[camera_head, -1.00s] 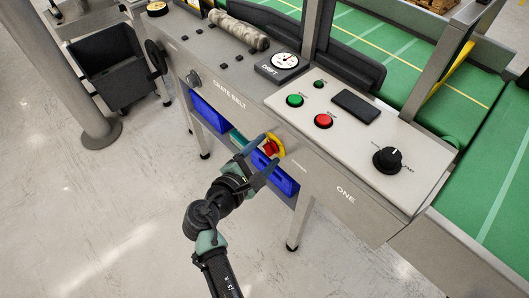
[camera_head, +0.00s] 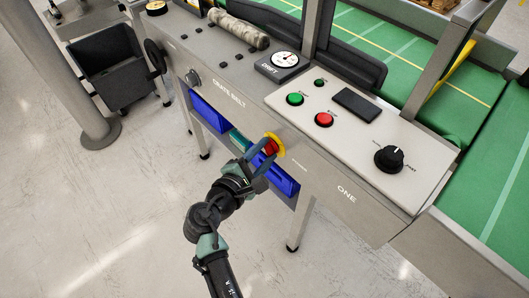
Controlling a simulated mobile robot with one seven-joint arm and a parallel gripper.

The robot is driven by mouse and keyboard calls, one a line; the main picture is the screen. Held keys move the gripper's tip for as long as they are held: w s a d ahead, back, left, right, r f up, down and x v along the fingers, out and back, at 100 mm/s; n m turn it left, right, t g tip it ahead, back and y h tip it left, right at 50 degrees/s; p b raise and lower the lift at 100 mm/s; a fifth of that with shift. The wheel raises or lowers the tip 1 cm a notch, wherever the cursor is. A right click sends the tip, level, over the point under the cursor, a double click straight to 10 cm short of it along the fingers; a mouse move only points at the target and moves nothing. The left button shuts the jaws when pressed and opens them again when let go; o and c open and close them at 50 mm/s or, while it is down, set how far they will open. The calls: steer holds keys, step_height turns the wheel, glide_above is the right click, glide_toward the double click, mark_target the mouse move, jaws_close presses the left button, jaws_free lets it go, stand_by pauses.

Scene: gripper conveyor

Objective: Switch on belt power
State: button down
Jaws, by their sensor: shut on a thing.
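A red rotary switch handle (camera_head: 271,147) on a round yellow plate (camera_head: 280,142) sits on the front face of the grey machine, below the control panel. My gripper (camera_head: 265,151) reaches it from the lower left, its dark fingers closed on the red handle. The fingers partly hide the handle and the left of the yellow plate. I cannot tell which position the handle points to.
The control panel (camera_head: 330,165) above carries a green button (camera_head: 295,99), a red button (camera_head: 323,120), a black knob (camera_head: 389,158) and a dark display (camera_head: 356,103). Blue bins (camera_head: 285,184) sit under the front face. Green belts (camera_head: 450,100) run behind.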

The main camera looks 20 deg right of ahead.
steer(key=m+t+h+b, duration=0.1)
steer(key=m+b, duration=0.4)
steer(key=b, duration=0.5)
steer(key=m+t+h+b, duration=0.1)
steer(key=m+h+b, duration=0.1)
steer(key=m+b, duration=0.4)
steer(key=f+m+t+h+b, duration=0.1)
steer(key=m+b, duration=0.4)
steer(key=b, duration=1)
steer(key=shift+f+h, duration=0.1)
steer(key=shift+h, duration=0.4)
steer(key=shift+m, duration=0.4)
steer(key=shift+c, duration=2.4)
jaws_free()
steer(key=shift+r, duration=0.2)
steer(key=p+v, duration=0.3)
steer(key=v, duration=1)
steer(key=shift+p, duration=0.35)
